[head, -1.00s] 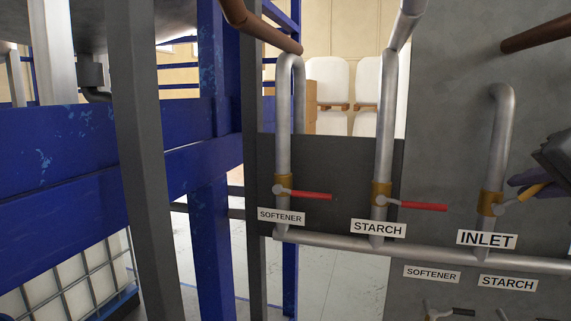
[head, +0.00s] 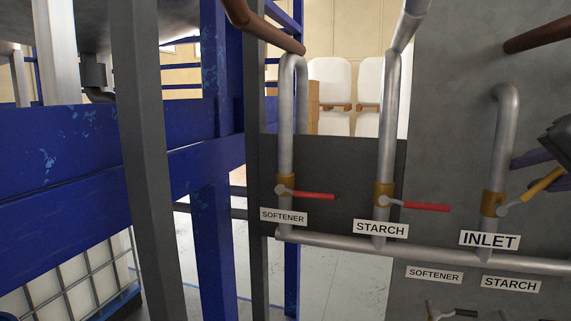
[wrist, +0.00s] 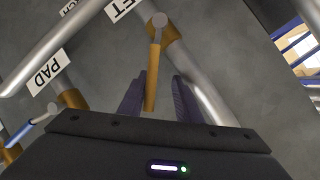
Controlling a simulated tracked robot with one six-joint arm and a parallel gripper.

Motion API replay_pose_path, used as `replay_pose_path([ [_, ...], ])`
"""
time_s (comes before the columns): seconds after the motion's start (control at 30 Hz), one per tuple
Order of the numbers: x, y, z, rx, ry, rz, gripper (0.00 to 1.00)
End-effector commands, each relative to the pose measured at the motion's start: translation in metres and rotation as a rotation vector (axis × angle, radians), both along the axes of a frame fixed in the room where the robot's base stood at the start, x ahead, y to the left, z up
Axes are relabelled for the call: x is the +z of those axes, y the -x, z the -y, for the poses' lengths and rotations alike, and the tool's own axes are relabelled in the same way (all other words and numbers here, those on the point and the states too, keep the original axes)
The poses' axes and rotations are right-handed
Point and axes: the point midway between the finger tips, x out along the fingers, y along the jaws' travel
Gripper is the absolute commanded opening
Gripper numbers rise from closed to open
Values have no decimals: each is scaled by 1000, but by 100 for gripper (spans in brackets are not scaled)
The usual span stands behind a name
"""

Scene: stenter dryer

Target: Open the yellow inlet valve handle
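The yellow inlet valve handle (head: 541,186) sits on a brass valve body (head: 491,203) on the pipe above the INLET label (head: 489,240). It slants up and right from its pivot. My gripper (head: 538,166) is at the right edge of the head view, partly cut off, with its dark purple fingers by the handle's outer end. In the wrist view the handle (wrist: 154,75) reaches between the two spread fingers of my gripper (wrist: 160,88). A gap shows on each side, so the gripper is open and not clamped on it.
Red-handled valves for softener (head: 313,195) and starch (head: 425,207) stand to the left. A horizontal pipe (head: 340,247) runs below. Another valve with a blue handle (wrist: 20,133) is by the PAD label in the wrist view. A blue frame (head: 60,150) fills the left.

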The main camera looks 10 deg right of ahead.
Motion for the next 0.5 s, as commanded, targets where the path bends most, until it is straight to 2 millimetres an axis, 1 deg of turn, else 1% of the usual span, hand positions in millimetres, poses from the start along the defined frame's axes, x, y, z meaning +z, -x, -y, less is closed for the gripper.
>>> replay_pose_path([
  [0.03,8,0,1,-1,4,2,30],
  [0.2,31,1,1,-2,4,1,30],
  [0.5,65,2,1,-2,2,1,30],
])
